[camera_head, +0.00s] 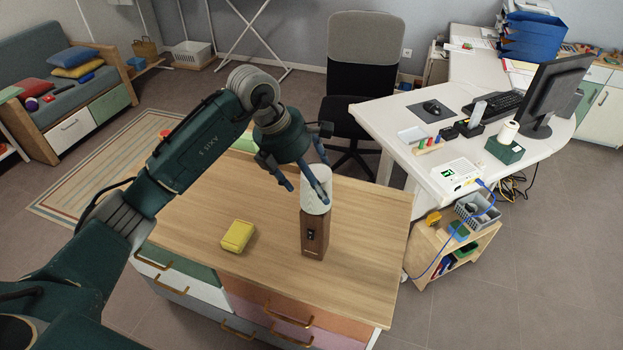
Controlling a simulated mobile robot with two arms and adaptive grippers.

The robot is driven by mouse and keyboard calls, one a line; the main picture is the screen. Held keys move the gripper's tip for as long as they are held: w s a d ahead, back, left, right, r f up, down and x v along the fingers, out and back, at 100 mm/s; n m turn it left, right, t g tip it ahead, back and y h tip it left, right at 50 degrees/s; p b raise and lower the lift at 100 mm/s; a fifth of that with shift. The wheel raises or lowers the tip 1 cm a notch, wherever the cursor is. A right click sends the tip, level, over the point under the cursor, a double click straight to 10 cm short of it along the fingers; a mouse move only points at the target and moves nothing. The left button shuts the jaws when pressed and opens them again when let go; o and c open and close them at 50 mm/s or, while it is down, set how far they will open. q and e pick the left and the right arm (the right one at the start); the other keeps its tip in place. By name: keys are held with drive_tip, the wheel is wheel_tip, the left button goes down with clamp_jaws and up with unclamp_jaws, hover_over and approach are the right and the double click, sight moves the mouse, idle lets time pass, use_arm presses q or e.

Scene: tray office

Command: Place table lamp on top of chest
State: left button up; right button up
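The table lamp (315,232), with a white cylindrical shade and a dark wooden base, stands upright on the wooden top of the chest (370,225). The chest has coloured drawer fronts with brass handles. My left gripper (307,194) is at the lamp's shade, coming from above and left. Its fingers are spread: one is left of the shade, one overlaps the shade's front, and another points down behind it. Whether any finger touches the shade is unclear. My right gripper is not in view.
A yellow box (238,236) lies on the chest top left of the lamp. A black and grey office chair (362,75) stands behind. A white desk (400,125) with monitor and keyboard is to the right. A small wooden shelf unit (480,245) stands near the chest's right side.

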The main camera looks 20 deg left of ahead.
use_arm(q)
drive_tip(key=b+v, duration=0.2)
drive_tip(key=v, duration=1)
drive_tip(key=shift+b, duration=0.35)
